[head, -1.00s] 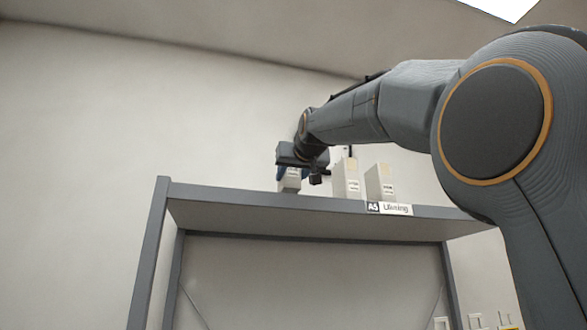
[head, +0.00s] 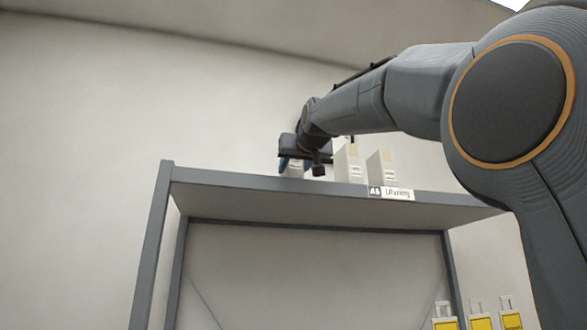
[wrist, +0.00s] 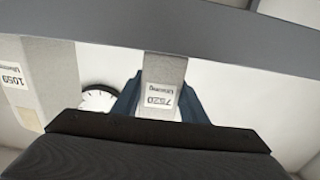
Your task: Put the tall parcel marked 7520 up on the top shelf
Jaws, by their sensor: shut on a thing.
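The parcel marked 7520 (wrist: 162,75) is pale grey with a white label, upside down in the wrist view. My gripper (wrist: 154,100) is shut on it, with a blue finger along each side. In the head view my gripper (head: 297,163) is above the front edge of the top shelf (head: 250,183), near its left half. The held parcel (head: 295,172) shows only partly below the gripper. Its lower end meets the shelf edge line, so I cannot tell whether it rests on the shelf.
Two pale parcels (head: 348,164) (head: 381,168) stand on the top shelf to the right of my gripper. A parcel marked 1059 (wrist: 42,80) is beside the held one in the wrist view. A round clock (wrist: 98,98) shows behind. The shelf's left end looks clear.

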